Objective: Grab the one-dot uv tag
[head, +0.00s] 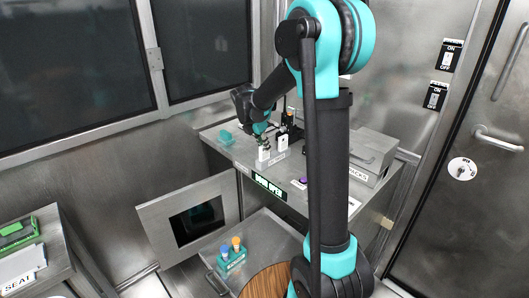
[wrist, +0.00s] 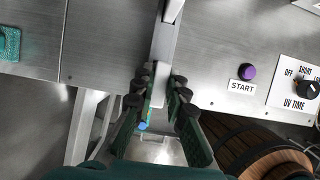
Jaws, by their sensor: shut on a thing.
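A white upright tag (wrist: 160,82) stands between my gripper's fingers (wrist: 158,90) in the wrist view, and the fingers are shut on it. In the head view the same tag (head: 264,153) shows just below my gripper (head: 264,143), at the front of the metal counter. A second white tag (head: 283,143) stands to the right and behind; it also shows at the top of the wrist view (wrist: 173,9), clear of the fingers. I cannot make out dots on either tag. The fingers hide part of the held tag.
A purple START button (wrist: 247,72) and a UV TIME dial (wrist: 308,89) lie right of my gripper. A teal item (head: 226,138) sits at the counter's left. Below, a teal rack (head: 232,265) holds capped tubes, beside an open metal door (head: 157,222).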

